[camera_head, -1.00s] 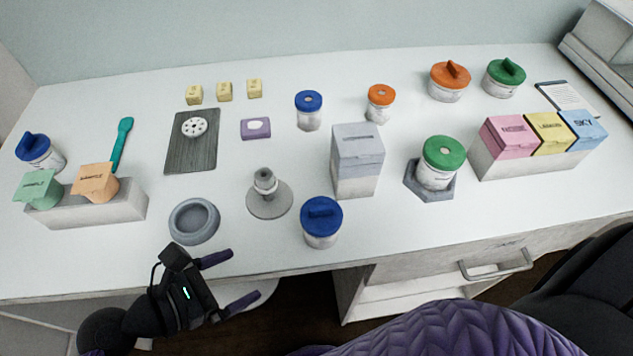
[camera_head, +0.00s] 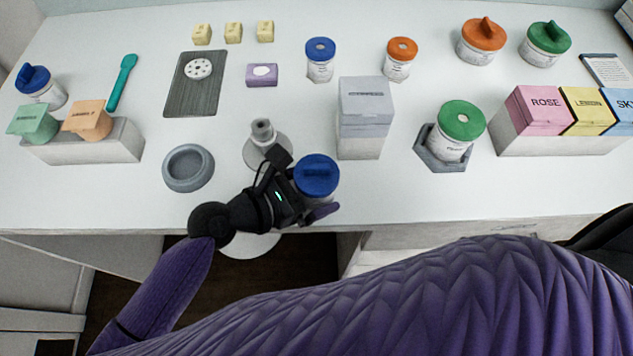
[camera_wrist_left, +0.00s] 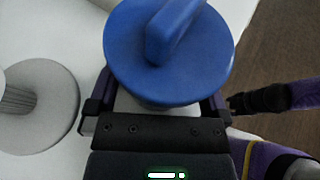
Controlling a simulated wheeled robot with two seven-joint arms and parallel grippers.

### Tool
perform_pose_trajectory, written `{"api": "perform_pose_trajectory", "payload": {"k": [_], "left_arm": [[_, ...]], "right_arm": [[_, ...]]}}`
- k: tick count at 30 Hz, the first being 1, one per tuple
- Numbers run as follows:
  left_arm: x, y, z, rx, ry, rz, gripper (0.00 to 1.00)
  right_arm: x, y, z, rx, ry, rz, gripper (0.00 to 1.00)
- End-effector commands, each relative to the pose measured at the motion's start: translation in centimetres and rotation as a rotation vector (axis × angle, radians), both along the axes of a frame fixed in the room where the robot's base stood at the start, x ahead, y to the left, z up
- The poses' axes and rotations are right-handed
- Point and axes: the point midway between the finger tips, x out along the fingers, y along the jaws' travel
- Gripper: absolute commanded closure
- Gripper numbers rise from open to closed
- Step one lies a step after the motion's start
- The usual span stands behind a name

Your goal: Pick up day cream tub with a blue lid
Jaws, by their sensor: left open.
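A white tub with a blue, bar-handled lid (camera_head: 317,174) stands upright near the table's front edge. Its label is not readable here. My left gripper (camera_head: 313,190) is at this tub, open, with one purple finger showing on the near side; the other is mostly hidden. In the left wrist view, the blue lid (camera_wrist_left: 165,60) fills the space ahead of the palm, with a finger on either side. I cannot tell whether the fingers touch the tub. Two more blue-lidded tubs stand at the far left (camera_head: 40,87) and back middle (camera_head: 320,60).
A grey metal stand (camera_head: 263,140) is close to the left of my gripper, and a grey dish (camera_head: 188,167) further left. A grey box (camera_head: 365,117) stands just behind right. A green-lidded tub (camera_head: 459,130) sits on a hexagonal base. The front strip to the right is clear.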

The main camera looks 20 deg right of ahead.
Motion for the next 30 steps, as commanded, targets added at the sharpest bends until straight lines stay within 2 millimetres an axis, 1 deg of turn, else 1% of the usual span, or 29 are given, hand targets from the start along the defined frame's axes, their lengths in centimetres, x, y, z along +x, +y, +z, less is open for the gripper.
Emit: {"api": "perform_pose_trajectory", "payload": {"k": [1, 2, 3, 8, 9, 11, 12, 15, 20, 22, 23, 27, 30], "left_arm": [[0.0, 0.0, 0.0, 0.0, 0.0, 0.0, 0.02], [0.0, 0.0, 0.0, 0.0, 0.0, 0.0, 0.08], [0.0, 0.0, 0.0, 0.0, 0.0, 0.0, 0.17], [0.0, 0.0, 0.0, 0.0, 0.0, 0.0, 0.51], [0.0, 0.0, 0.0, 0.0, 0.0, 0.0, 0.59], [0.0, 0.1, 0.0, 0.0, 0.0, 0.0, 0.72], [0.0, 0.1, 0.0, 0.0, 0.0, 0.0, 0.8], [0.0, 0.1, 0.0, 0.0, 0.0, 0.0, 1.0], [0.0, 0.0, 0.1, -0.001, 0.0, 0.0, 1.0], [0.0, 0.0, 1.1, -0.001, -0.002, -0.001, 1.0], [0.0, 0.0, 1.8, -0.001, -0.002, -0.001, 1.0], [0.0, 0.0, 6.1, -0.003, -0.006, -0.001, 1.0], [0.0, 0.0, 8.4, -0.003, -0.005, -0.001, 1.0]], "right_arm": [[0.0, 0.0, 0.0, -0.001, 0.0, 0.0, 0.41], [0.0, -0.1, 0.0, -0.001, 0.0, 0.0, 0.41], [0.0, -0.1, 0.0, -0.001, 0.0, 0.0, 0.41], [0.0, -0.1, 0.0, -0.001, 0.0, 0.0, 0.41], [0.0, -0.1, 0.0, -0.002, 0.001, 0.0, 0.41], [0.0, -0.1, 0.0, -0.002, 0.001, 0.0, 0.41], [0.0, -0.1, 0.0, -0.002, 0.001, 0.0, 0.41], [0.0, -0.1, 0.0, -0.002, 0.0, -0.001, 0.41], [-0.1, -0.2, 0.1, -0.002, 0.0, -0.001, 0.41], [0.0, -0.2, 0.8, -0.003, -0.002, -0.001, 0.41], [0.1, -0.2, 1.3, -0.003, -0.003, 0.0, 0.41], [0.4, -0.3, 4.2, -0.006, -0.01, 0.001, 0.41], [0.4, -0.3, 5.5, -0.007, -0.011, -0.002, 0.41]]}}
